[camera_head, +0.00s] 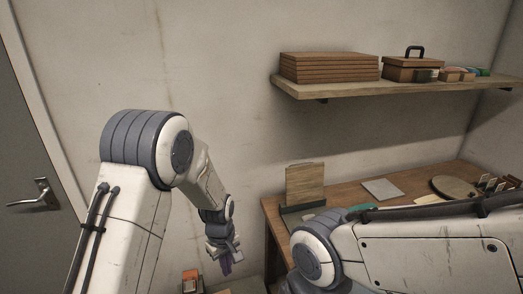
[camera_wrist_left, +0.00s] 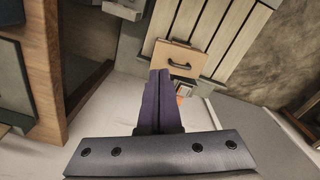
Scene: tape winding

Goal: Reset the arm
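My left gripper (camera_head: 226,268) hangs down at the end of my raised left arm, in front of the wall and left of the wooden desk. Its purple fingers also show in the left wrist view (camera_wrist_left: 160,76), lying close together with nothing visible between them. It is shut and empty. My right arm reaches in from the right edge of the head view, across the front of the desk. My right gripper is not in view.
The wooden desk (camera_head: 407,184) holds an upright board (camera_head: 305,183), a grey flat piece (camera_head: 382,189) and a round board (camera_head: 455,187). A wall shelf (camera_head: 400,89) carries boxes. A box with a dark handle (camera_wrist_left: 180,58) lies beyond the left fingers. A door stands far left.

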